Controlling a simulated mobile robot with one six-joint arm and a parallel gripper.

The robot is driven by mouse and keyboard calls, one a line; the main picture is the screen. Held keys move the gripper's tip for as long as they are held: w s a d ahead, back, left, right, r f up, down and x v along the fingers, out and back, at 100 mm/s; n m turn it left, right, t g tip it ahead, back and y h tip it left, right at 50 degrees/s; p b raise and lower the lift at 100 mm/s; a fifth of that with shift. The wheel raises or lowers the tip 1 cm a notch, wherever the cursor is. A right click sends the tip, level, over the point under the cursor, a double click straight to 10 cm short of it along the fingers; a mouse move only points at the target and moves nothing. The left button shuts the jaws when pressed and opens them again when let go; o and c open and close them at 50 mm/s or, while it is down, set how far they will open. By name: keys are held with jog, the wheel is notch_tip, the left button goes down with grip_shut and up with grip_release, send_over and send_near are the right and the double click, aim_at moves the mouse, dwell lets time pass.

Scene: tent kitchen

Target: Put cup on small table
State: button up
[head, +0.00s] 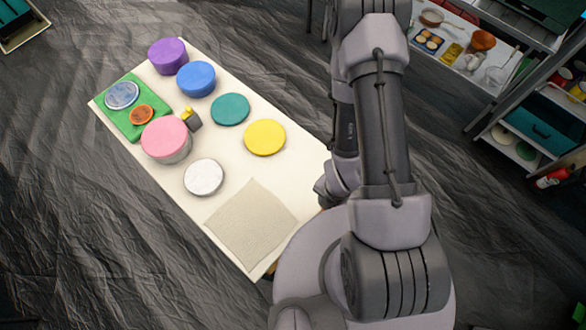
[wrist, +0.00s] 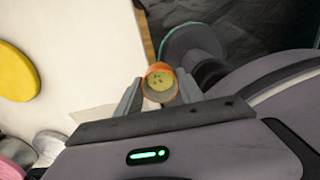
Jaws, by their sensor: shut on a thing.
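My gripper (wrist: 160,86) shows in the wrist view, its two fingers closed on an orange cup (wrist: 158,82). The cup's open mouth faces the camera, with a yellowish inside and small dark marks. The low white table (head: 238,180) stands left of my arm in the head view. It also fills the left of the wrist view (wrist: 85,45). The cup appears near the table's edge in the wrist view; its height above it is hard to tell. In the head view my arm hides the gripper and cup.
A beige cloth (head: 250,225) covers the table's near end. Yellow (head: 265,137), teal (head: 230,109), blue (head: 196,78), purple (head: 168,56) and pink (head: 166,138) round items stand farther along, with a white-topped one (head: 203,177). Shelves (head: 510,130) stand at the right.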

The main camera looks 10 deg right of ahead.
jog(key=w+b, duration=0.1)
jog(key=b, duration=0.2)
jog(key=w+f+b, duration=0.1)
jog(key=w+b, duration=0.1)
jog(key=b, duration=0.2)
jog(key=w+b, duration=0.2)
jog(key=b, duration=0.2)
jog(key=shift+w+a+f, duration=0.2)
jog(key=shift+a+f, duration=0.05)
jog(key=shift+a, duration=0.15)
jog(key=w+b, duration=0.1)
jog(key=w, duration=0.2)
jog(key=w+a+b, duration=0.1)
jog(key=w, duration=0.2)
jog(key=w+b, duration=0.1)
jog(key=w, duration=0.2)
jog(key=shift+a, duration=0.35)
jog(key=shift+w+a+f, duration=0.1)
jog(key=shift+w+f, duration=0.05)
jog(key=shift+w, duration=0.25)
jog(key=shift+f+b, duration=1.1)
jog(key=shift+f, duration=0.5)
jog(key=shift+s, duration=0.1)
jog(key=shift+f, duration=0.2)
jog(key=o, duration=1)
